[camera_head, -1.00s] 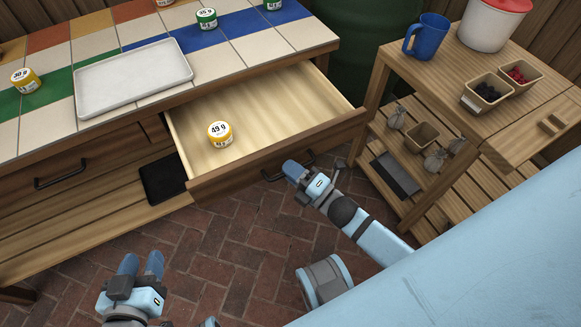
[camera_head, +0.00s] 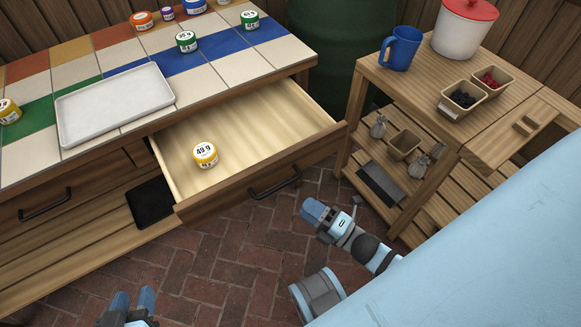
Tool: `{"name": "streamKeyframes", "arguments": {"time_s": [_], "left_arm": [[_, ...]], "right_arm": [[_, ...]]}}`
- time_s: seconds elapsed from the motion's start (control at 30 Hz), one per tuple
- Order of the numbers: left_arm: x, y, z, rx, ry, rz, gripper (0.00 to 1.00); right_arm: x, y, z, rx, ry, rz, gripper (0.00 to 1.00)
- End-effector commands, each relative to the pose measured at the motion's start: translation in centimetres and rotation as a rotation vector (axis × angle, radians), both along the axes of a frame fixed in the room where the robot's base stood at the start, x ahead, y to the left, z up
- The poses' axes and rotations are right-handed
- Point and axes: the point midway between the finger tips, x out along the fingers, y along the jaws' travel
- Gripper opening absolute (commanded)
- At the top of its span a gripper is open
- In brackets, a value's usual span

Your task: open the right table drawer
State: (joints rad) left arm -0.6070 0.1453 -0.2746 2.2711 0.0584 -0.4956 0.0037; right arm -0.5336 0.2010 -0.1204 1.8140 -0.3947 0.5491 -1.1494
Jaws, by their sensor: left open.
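The right table drawer (camera_head: 262,122) stands pulled out of the tiled table, with its pale wooden inside showing. Its dark bar handle (camera_head: 274,184) is on the front panel. A yellow jar marked 49 g (camera_head: 205,155) stands in the drawer. My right gripper (camera_head: 309,208) is off the handle, below and to the right of it, over the brick floor. Its fingers look close together from this angle, and I cannot tell whether they are apart. My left gripper (camera_head: 132,298) is open and empty at the bottom edge, low in front of the table, partly cut off.
A white tray (camera_head: 115,104) and several small jars are on the tiled top. The left drawer (camera_head: 75,190) is closed. A wooden side table (camera_head: 415,85) with a blue mug (camera_head: 402,48) stands at the right. Brick floor (camera_head: 225,262) lies clear before the drawer.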

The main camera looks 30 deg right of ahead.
Motion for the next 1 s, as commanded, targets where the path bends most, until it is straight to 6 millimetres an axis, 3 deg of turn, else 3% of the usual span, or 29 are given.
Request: {"name": "streamKeyframes", "arguments": {"time_s": [0.1, 0.3, 0.9, 1.0], "left_arm": [[-0.6, 0.0, -0.9, 0.009, 0.037, 0.002, 0.43], [-0.6, 0.1, -0.8, 0.014, 0.039, 0.003, 0.43], [-0.4, 0.3, -0.7, 0.02, 0.034, 0.0, 0.43], [-0.4, 0.4, 0.0, 0.025, 0.038, 0.001, 0.43]], "right_arm": [[-2.0, -0.9, -0.3, 0.0, 0.003, -0.001, 0.36], [-3.5, -1.6, -0.7, 0.0, 0.001, 0.0, 0.36], [-3.7, -1.7, -0.7, 0.0, 0.0, 0.0, 0.36], [-3.7, -1.7, 0.3, 0.0, 0.0, 0.0, 0.36]]}}
